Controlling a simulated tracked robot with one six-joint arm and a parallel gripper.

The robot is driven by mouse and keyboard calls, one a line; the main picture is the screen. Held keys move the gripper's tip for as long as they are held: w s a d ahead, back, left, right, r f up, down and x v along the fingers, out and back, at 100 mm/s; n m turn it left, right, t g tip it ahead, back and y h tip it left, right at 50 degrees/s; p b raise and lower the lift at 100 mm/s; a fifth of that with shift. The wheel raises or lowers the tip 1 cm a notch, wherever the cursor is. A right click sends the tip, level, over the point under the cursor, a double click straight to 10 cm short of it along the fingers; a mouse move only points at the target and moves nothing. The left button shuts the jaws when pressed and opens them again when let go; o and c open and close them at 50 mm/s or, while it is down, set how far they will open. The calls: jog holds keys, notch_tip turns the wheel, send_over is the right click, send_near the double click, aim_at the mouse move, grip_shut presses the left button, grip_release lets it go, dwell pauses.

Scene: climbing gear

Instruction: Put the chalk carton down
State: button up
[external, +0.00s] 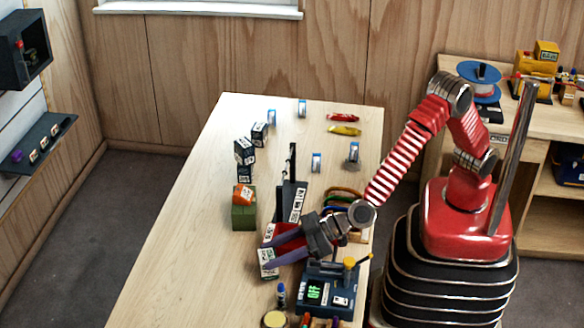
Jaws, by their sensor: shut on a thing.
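My gripper (268,251) reaches left over the table from the arm on the right. Its jaws are shut on a small pale carton with dark and green print, the chalk carton (268,266), near the table's front middle. The fingers hide part of the carton. I cannot tell from this view whether its underside touches the table.
A green block (243,216) with an orange box (243,195) on top stands just behind the gripper. A dark upright stand (291,190) and a blue device (328,290) are close on the right. Dark printed boxes (244,153) stand further back. The table's left side (185,245) is clear.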

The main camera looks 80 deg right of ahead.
jog(key=shift+f, duration=0.5)
jog(key=o, duration=1.2)
jog(key=shift+f, duration=0.15)
jog(key=shift+s+d+r, duration=0.15)
jog(key=shift+s+r, duration=0.2)
jog(key=shift+s, duration=0.1)
jog(key=v, duration=1.1)
jog(key=shift+d, duration=0.1)
